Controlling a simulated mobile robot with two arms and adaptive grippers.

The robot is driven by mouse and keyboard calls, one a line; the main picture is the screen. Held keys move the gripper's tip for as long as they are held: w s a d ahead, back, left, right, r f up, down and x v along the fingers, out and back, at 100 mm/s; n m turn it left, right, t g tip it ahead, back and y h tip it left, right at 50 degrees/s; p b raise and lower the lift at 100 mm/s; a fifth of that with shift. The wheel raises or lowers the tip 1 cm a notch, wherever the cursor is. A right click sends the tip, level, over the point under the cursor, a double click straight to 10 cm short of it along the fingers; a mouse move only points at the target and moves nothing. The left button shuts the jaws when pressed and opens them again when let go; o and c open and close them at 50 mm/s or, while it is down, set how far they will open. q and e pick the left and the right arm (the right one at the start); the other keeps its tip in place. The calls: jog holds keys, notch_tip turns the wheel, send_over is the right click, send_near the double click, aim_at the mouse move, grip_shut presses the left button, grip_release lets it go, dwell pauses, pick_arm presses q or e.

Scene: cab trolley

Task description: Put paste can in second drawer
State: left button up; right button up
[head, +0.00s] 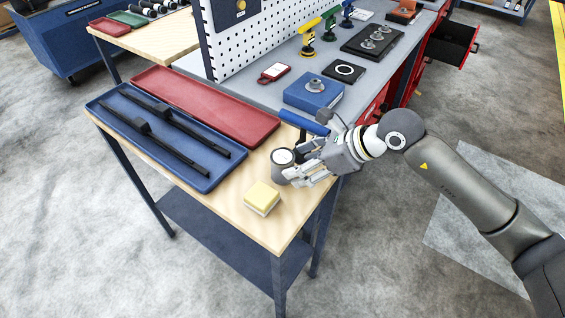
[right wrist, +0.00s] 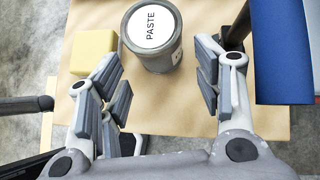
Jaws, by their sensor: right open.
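The paste can (head: 283,166) is a grey can with a white lid, standing upright near the right edge of the wooden table. In the right wrist view the paste can (right wrist: 153,38) shows the word PASTE on its lid. My right gripper (head: 306,174) is open, its fingers pointing at the can from the right. In the right wrist view the gripper (right wrist: 162,80) has its fingers apart, with the can ahead between them near the tips. Red drawers (head: 458,43) show at the far workbench, one pulled open. My left gripper is not in view.
A yellow sponge-like block (head: 262,197) sits beside the can. A blue tray (head: 195,172) with black tools and a red tray (head: 215,112) lie on the wooden table (head: 235,218). A blue box (head: 313,98) and a blue-handled thing (head: 304,123) are near my right gripper.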

aim_at(290, 159)
jog(key=a, duration=0.1)
jog(key=w+a+p, duration=0.1)
jog(key=a, duration=0.1)
jog(key=shift+w+a, duration=0.1)
jog(key=shift+w, duration=0.05)
jog(key=shift+x, duration=1.15)
jog(key=shift+f, duration=0.25)
jog(key=c, duration=0.8)
jog(key=shift+c, duration=1.1)
jog(key=shift+r, duration=0.15)
